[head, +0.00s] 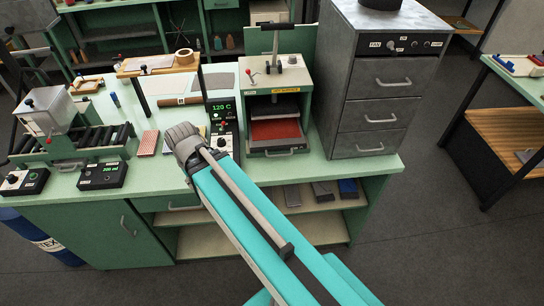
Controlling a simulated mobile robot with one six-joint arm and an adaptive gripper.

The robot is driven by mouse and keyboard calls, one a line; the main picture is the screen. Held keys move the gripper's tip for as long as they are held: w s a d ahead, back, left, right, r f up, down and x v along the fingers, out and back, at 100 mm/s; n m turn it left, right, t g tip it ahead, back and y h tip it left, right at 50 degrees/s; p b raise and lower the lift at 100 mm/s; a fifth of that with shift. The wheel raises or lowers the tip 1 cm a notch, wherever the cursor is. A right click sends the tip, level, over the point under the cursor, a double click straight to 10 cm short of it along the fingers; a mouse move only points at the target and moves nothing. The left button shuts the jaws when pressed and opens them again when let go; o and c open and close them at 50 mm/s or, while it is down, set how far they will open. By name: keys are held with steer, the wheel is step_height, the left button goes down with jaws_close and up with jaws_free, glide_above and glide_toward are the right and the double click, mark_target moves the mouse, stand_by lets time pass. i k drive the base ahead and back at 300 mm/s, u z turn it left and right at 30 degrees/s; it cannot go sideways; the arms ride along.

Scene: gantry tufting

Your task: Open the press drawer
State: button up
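The press (303,78) is a pale green box with a T-shaped handle on top, standing at the right part of the green bench. Its drawer (254,147) is at the bottom of the front opening, with a red surface inside and a grey bar handle (280,153) on its front. The drawer looks pushed in, but I cannot tell whether it is fully shut. My teal arm rises from the bottom edge to a grey joint left of the press. My gripper does not show, and nothing of mine is seen touching the drawer handle.
A grey cabinet (378,105) with several drawers and a fan panel stands right of the press. A controller (223,122) reading 120 C stands just left of it. A roller machine (70,130) is at the far left.

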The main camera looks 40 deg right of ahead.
mark_target(266, 135)
steer(key=u, duration=0.2)
steer(key=k, duration=1.9)
steer(key=z, duration=0.65)
steer(key=i, duration=1)
steer(key=z, duration=0.05)
